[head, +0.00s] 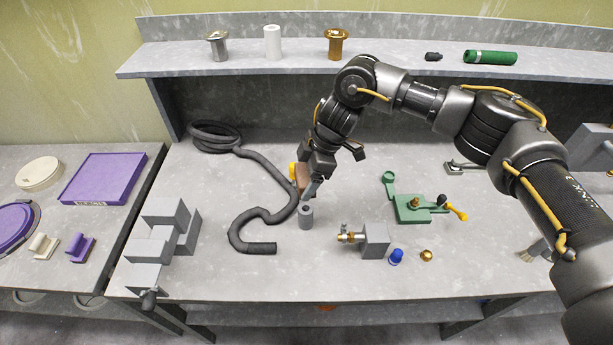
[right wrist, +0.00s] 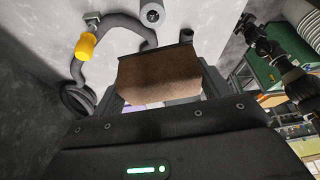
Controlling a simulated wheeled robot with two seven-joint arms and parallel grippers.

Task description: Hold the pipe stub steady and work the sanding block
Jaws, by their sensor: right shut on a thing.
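The pipe stub (head: 306,217) is a short grey hollow cylinder standing upright on the workbench. It also shows at the top of the right wrist view (right wrist: 152,14). My right gripper (head: 309,182) is shut on the brown sanding block (head: 302,178), just above and behind the stub. The block (right wrist: 158,75) fills the space between the fingers in the wrist view, and I see a gap between it and the stub. No gripper holds the stub in view. A dark arm at the right of the wrist view looks like my left one; its jaws (right wrist: 244,22) are too small to read.
A dark hose (head: 262,214) curls left of the stub. A yellow-handled thing (right wrist: 86,47) is near it. To the right are a grey block with a brass fitting (head: 375,240), a blue cap (head: 396,256) and a green press (head: 412,208). Grey stepped blocks (head: 160,240) stand left.

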